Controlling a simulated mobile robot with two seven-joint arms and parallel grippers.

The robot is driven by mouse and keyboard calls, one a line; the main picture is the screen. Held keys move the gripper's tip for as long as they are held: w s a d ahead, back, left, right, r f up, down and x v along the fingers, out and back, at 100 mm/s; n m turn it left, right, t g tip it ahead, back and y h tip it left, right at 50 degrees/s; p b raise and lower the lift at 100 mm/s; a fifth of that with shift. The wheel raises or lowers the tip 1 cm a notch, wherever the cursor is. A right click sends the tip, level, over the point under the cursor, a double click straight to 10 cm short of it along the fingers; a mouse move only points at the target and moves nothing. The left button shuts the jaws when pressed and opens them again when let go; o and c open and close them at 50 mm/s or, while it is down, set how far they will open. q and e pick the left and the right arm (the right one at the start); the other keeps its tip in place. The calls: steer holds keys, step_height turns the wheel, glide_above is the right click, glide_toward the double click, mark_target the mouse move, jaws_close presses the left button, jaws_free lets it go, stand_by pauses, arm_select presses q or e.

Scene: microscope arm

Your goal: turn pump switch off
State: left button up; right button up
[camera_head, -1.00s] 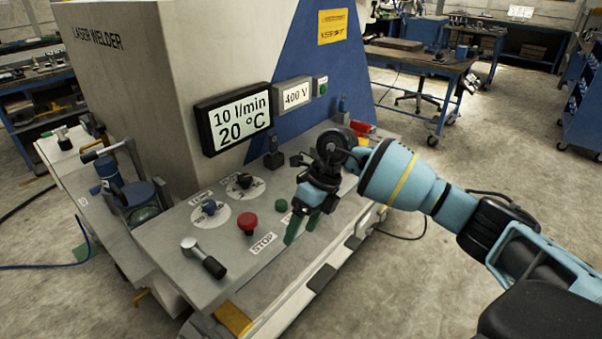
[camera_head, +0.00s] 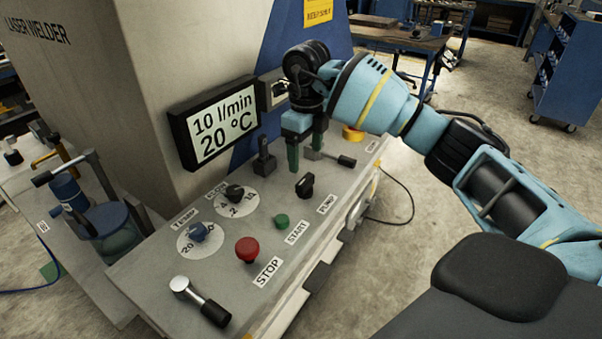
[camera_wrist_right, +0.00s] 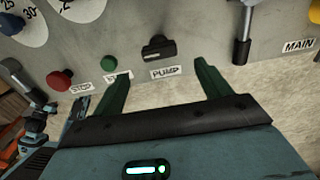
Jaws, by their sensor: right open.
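The pump switch (camera_head: 305,185) is a black rotary knob on the sloping grey panel, just above the label "PUMP" (camera_head: 327,204). In the right wrist view the knob (camera_wrist_right: 158,48) lies beyond and between my fingers, with its bar roughly level in the picture. My right gripper (camera_head: 306,160) is open and empty, with green fingers pointing down over the panel behind the knob in the head view. Its two fingers (camera_wrist_right: 160,85) stand apart in the wrist view and do not touch the knob. My left gripper is not in view.
A red stop button (camera_head: 247,249), a green start button (camera_head: 282,221), a blue temperature knob (camera_head: 200,231) and a black flow knob (camera_head: 234,192) sit nearby. A metal lever (camera_head: 344,160) lies right of the pump switch. The display (camera_head: 213,124) reads 10 l/min and 20 °C.

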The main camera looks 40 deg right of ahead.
mark_target(305, 179)
steer(key=shift+s+f, duration=0.1)
steer(key=shift+f, duration=0.7)
step_height(305, 179, down, 5)
steer(key=shift+r, duration=0.1)
steer(key=shift+f, duration=0.6)
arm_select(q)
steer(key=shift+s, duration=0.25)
arm_select(e)
steer(key=shift+f, duration=0.1)
steer(key=shift+c, duration=0.5)
steer(key=c, duration=0.9)
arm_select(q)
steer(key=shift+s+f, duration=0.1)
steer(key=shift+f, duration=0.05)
